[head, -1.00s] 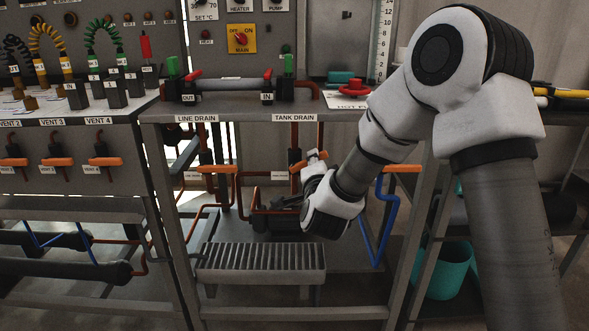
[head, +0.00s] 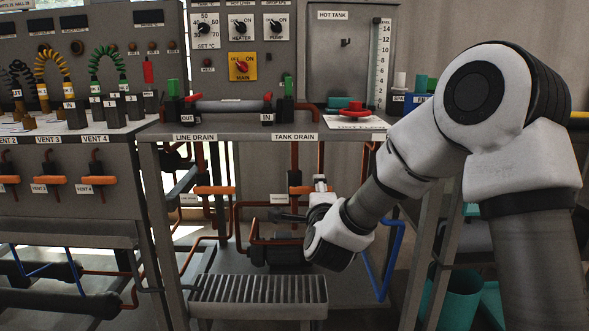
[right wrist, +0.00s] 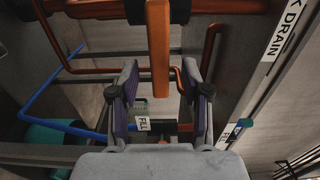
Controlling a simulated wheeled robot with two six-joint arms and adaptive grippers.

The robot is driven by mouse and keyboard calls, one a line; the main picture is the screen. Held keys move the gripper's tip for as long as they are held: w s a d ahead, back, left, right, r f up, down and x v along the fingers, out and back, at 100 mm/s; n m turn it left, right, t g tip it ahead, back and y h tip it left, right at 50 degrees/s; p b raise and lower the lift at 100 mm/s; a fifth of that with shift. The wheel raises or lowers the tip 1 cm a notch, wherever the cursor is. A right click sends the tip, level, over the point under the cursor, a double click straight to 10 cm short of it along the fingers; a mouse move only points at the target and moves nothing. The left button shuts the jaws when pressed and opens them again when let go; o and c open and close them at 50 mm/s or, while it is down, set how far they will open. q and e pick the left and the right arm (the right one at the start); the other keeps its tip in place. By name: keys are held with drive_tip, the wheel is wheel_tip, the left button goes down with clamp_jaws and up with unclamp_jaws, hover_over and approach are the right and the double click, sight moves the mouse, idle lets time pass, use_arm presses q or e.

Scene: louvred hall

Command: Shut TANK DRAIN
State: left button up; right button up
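The TANK DRAIN label (head: 295,137) is on the front rail of the middle bench. Below it is an orange lever handle (head: 300,190), lying level, partly covered by my right wrist. In the right wrist view an orange bar (right wrist: 158,50), which looks like this handle, reaches down between the fingers of my right gripper (right wrist: 160,85). The fingers stand open on both sides of it, with gaps showing. Part of the label shows at the right there. In the head view the right gripper (head: 288,216) is mostly hidden behind its wrist. My left gripper is not in view.
A similar orange LINE DRAIN handle (head: 214,190) sits to the left. A ribbed grey grate (head: 258,290) and a dark pump (head: 278,252) are below. A blue pipe (head: 390,262) and bench leg stand right of my wrist.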

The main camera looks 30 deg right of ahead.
drive_tip(key=b+v, duration=0.1)
drive_tip(key=v, duration=0.6)
drive_tip(key=shift+b, duration=0.3)
